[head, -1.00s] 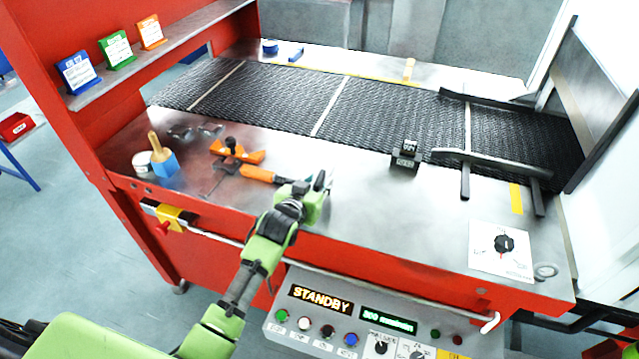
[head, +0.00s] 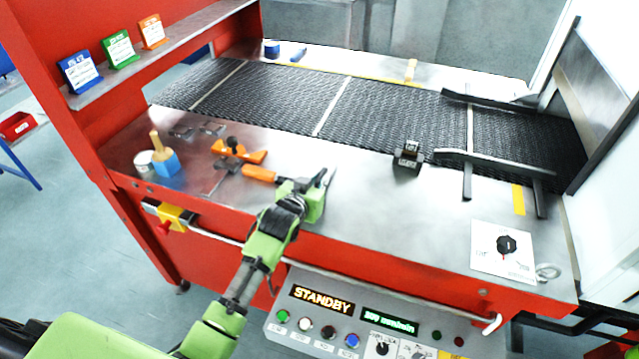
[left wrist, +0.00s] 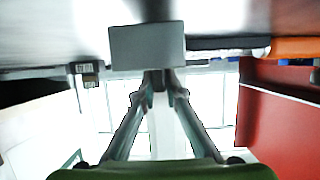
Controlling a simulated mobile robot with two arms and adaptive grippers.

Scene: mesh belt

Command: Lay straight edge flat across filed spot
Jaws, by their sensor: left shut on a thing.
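My left gripper (head: 322,184) is low over the front part of the steel table. It is shut on a flat grey metal piece (left wrist: 147,47), which shows as a pale rectangular face at the fingertips in the left wrist view. This looks like the straight edge; its full length is hidden, and I cannot tell whether it touches the table. I cannot make out the filed spot in either view. My right gripper is not in view.
An orange-handled tool (head: 260,174) lies just left of my left gripper. An orange clamp-like tool (head: 238,152), a blue pot with a brush (head: 167,165) and a small black block (head: 408,155) are on the table. The mesh belt (head: 380,112) runs behind. Table between gripper and block is clear.

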